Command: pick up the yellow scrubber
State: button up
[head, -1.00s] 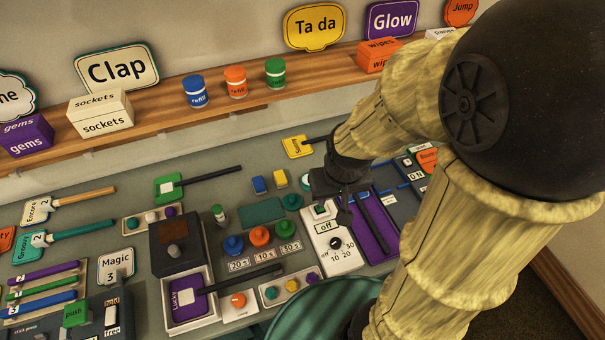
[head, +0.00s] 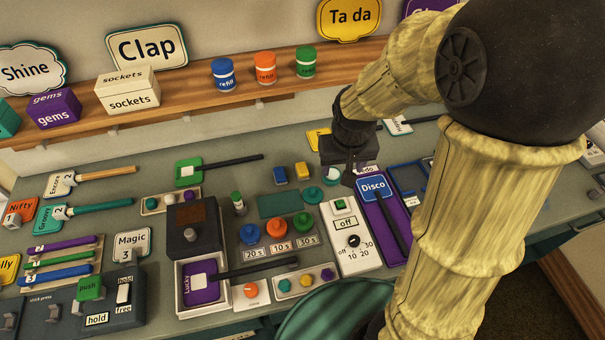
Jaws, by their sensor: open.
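My gripper (head: 336,178) points down, a short way right of the yellow scrubber in the head view. Its jaws are open and I see nothing between them. I cannot tell its exact height over the counter. The scrubber is in plain view and apart from the gripper.
A teal round knob (head: 312,195) and a flat green pad (head: 278,204) lie in front of the blocks. A white timer box (head: 350,238) and the purple Disco tray (head: 392,252) stand nearer. The wooden shelf (head: 180,110) runs behind, above the counter.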

jog(key=w+a+f+h+b, duration=0.1)
jog(key=w+a+f+b, duration=0.1)
jog(key=w+a, duration=0.8)
jog(key=shift+w+a+f+n+b, duration=0.2)
jog(key=shift+w+f+n+b, duration=0.3)
jog(key=shift+w, duration=0.3)
jog(key=shift+f, duration=0.1)
jog(key=p, duration=0.2)
send_over(301, 168)
jog(key=s, duration=0.2)
jog(key=f, duration=1.1)
jog(key=shift+a+f, duration=0.3)
jog(key=shift+f, duration=0.05)
jog(key=shift+w+p+x, duration=0.2)
jog(key=shift+p+x, duration=0.85)
jog(key=shift+x, duration=1.55)
jog(key=shift+c, duration=0.2)
